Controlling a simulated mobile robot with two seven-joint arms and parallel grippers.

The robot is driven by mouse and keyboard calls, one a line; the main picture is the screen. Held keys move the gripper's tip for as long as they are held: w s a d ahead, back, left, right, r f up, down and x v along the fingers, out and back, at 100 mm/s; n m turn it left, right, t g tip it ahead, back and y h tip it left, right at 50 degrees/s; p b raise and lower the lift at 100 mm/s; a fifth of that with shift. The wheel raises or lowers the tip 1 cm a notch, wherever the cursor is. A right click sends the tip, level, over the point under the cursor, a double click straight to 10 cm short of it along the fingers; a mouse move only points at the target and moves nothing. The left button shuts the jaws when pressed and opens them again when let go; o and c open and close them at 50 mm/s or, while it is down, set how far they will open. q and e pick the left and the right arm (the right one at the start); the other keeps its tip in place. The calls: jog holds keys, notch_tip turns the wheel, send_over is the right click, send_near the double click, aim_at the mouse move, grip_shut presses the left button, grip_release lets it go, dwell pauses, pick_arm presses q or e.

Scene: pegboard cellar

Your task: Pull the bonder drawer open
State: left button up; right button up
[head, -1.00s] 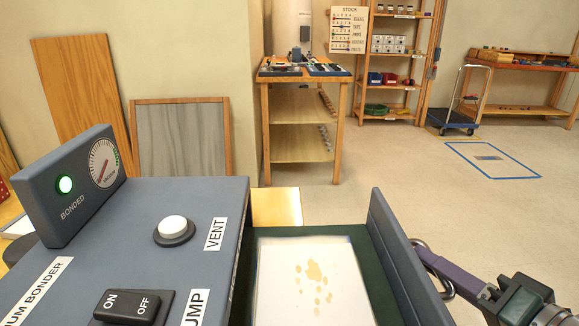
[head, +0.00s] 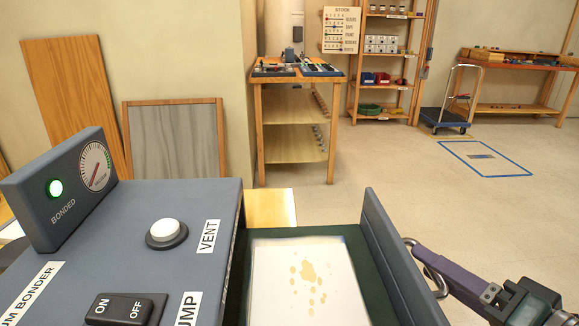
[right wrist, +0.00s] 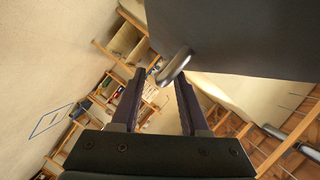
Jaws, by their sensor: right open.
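The bonder (head: 120,235) is a blue-grey box with a white vent button, an on/off switch, a gauge and a lit green lamp marked BONDED. Its drawer (head: 389,262) stands open to the right, with a white sheet with tan spots (head: 302,290) inside. The drawer's metal handle (head: 432,284) is on the outer face of its front. My right gripper (head: 418,256) is at the handle, fingers apart. In the right wrist view the handle (right wrist: 174,66) shows at the tips of the open right gripper (right wrist: 159,78). My left gripper is out of view.
A wooden bench (head: 298,80) with items on top stands behind. A shelf unit (head: 387,60) and a blue trolley (head: 446,118) are farther back.

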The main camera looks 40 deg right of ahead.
jog(key=v, duration=0.8)
jog(key=shift+s, duration=0.3)
